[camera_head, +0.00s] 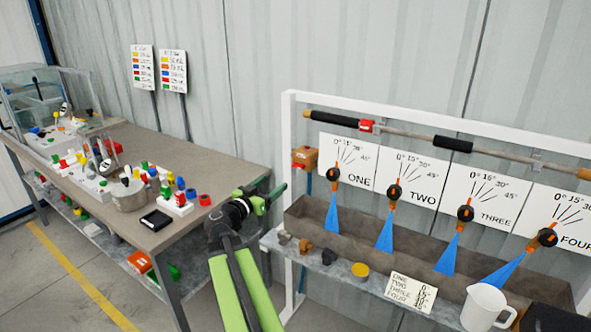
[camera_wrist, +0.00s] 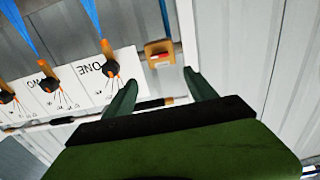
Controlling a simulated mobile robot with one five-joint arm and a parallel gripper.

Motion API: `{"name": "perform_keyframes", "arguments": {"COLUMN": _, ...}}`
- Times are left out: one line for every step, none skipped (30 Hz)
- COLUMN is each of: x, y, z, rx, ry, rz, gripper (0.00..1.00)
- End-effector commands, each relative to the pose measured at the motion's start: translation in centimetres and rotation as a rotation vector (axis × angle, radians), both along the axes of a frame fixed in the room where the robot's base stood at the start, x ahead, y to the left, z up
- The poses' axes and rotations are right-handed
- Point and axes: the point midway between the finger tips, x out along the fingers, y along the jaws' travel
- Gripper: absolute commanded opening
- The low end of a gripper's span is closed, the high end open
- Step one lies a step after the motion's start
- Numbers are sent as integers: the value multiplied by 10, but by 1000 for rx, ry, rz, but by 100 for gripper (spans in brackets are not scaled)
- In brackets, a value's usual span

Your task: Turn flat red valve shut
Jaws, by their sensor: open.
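My gripper (camera_head: 268,198) is open and empty, held in front of the left end of the pump rack. In the wrist view, which is turned over, its two dark green fingers (camera_wrist: 161,90) stand apart. An orange block (camera_head: 304,158) with a small red part sits at the left end of the rack; in the wrist view this orange block (camera_wrist: 158,50) lies beyond and between the fingers, apart from them. The red part (camera_wrist: 160,56) looks flat there, but its exact setting is too small to tell. Another red piece (camera_head: 366,126) sits on the upper pipe.
Boards ONE (camera_head: 349,160) to FOUR hang right of the orange block, with dark knobs and blue jets above a trough (camera_head: 345,236). A jug (camera_head: 486,308) stands at lower right. A cluttered workbench (camera_head: 160,228) is at left.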

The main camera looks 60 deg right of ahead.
Motion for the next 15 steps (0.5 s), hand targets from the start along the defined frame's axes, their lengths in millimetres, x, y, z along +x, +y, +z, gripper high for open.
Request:
{"name": "perform_keyframes", "arguments": {"x": 1, "y": -14, "z": 0, "rx": 0, "ry": 0, "rz": -3, "gripper": 65}}
{"name": "perform_keyframes", "arguments": {"x": 1, "y": -22, "z": 0, "rx": 1, "ry": 0, "rz": -4, "gripper": 65}}
{"name": "perform_keyframes", "arguments": {"x": 1, "y": -32, "z": 0, "rx": 1, "ry": 0, "rz": -4, "gripper": 65}}
{"name": "perform_keyframes", "arguments": {"x": 1, "y": -40, "z": 0, "rx": 1, "ry": 1, "rz": -3, "gripper": 65}}
{"name": "perform_keyframes", "arguments": {"x": 1, "y": -48, "z": 0, "rx": 1, "ry": 1, "rz": -4, "gripper": 65}}
{"name": "perform_keyframes", "arguments": {"x": 1, "y": -58, "z": 0, "rx": 1, "ry": 1, "rz": -3, "gripper": 65}}
{"name": "perform_keyframes", "arguments": {"x": 1, "y": -66, "z": 0, "rx": 1, "ry": 1, "rz": -4, "gripper": 65}}
{"name": "perform_keyframes", "arguments": {"x": 0, "y": -74, "z": 0, "rx": 1, "ry": 1, "rz": -5, "gripper": 65}}
{"name": "perform_keyframes", "arguments": {"x": 1, "y": -84, "z": 0, "rx": 1, "ry": 1, "rz": -3, "gripper": 65}}
{"name": "perform_keyframes", "arguments": {"x": 1, "y": -91, "z": 0, "rx": 1, "ry": 1, "rz": -4, "gripper": 65}}
{"name": "perform_keyframes", "arguments": {"x": 0, "y": -99, "z": 0, "rx": 2, "ry": 1, "rz": -4, "gripper": 65}}
{"name": "perform_keyframes", "arguments": {"x": 1, "y": -108, "z": 0, "rx": 2, "ry": 1, "rz": -3, "gripper": 65}}
{"name": "perform_keyframes", "arguments": {"x": 1, "y": -115, "z": 0, "rx": 2, "ry": 1, "rz": -3, "gripper": 65}}
{"name": "perform_keyframes", "arguments": {"x": 0, "y": -121, "z": 0, "rx": 2, "ry": 1, "rz": -4, "gripper": 65}}
{"name": "perform_keyframes", "arguments": {"x": 0, "y": -128, "z": 0, "rx": 2, "ry": 1, "rz": -3, "gripper": 65}}
